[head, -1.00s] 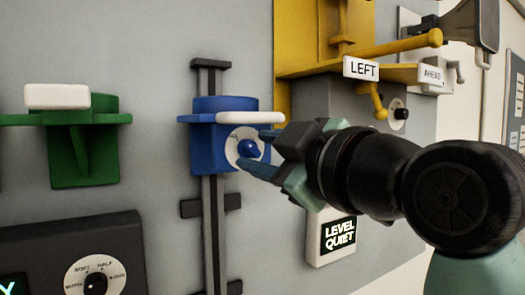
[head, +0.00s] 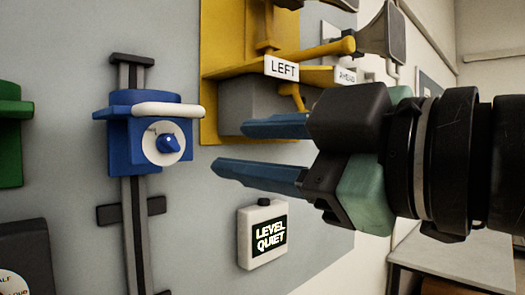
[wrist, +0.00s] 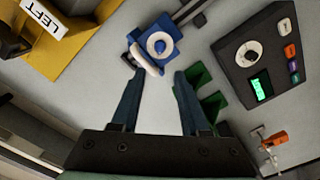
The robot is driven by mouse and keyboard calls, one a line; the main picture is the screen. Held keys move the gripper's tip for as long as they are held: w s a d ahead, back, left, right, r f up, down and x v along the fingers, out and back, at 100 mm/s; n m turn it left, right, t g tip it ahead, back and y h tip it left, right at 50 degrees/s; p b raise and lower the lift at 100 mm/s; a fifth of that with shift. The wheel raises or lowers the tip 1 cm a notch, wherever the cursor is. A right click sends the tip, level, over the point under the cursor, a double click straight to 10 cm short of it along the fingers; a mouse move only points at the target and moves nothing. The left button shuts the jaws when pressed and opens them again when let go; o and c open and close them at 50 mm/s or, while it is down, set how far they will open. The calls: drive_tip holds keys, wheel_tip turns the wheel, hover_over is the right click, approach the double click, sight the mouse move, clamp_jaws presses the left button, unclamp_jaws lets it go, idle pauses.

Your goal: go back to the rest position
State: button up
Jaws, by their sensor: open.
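My gripper (head: 240,150) is open and empty in the head view, its two blue fingers pointing left. It is to the right of the blue slider unit (head: 125,140) and apart from it. The blue unit has a white bar handle and a round white dial with a blue knob (head: 168,144), and sits on a vertical dark rail. In the wrist view my gripper (wrist: 155,85) shows both fingers spread, with the blue unit (wrist: 157,42) beyond them and nothing between the tips.
A yellow bracket labelled LEFT (head: 282,68) stands behind and above my gripper. A small box reading LEVEL QUIET (head: 268,240) is below the fingers. A green bracket (head: 12,130) is at the left edge. A dark panel with a lit display (wrist: 262,62) shows in the wrist view.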

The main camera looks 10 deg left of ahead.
drive_tip(key=shift+w, duration=0.1)
idle(0.3)
drive_tip(key=w+d+r+m+t+h+p, duration=0.2)
drive_tip(key=w+r+m+t+h, duration=0.15)
drive_tip(key=m+t, duration=0.7)
drive_tip(key=s+d+r+m+t+h+p, duration=0.1)
drive_tip(key=s+d+m+t+h, duration=0.1)
drive_tip(key=s+m+t+h, duration=0.4)
drive_tip(key=s+m+h, duration=0.1)
drive_tip(key=m+h, duration=0.2)
drive_tip(key=h, duration=0.1)
drive_tip(key=shift+s+d+r+h+p, duration=0.15)
drive_tip(key=shift+s+d+h+p, duration=0.1)
drive_tip(key=shift+d+h+p, duration=0.1)
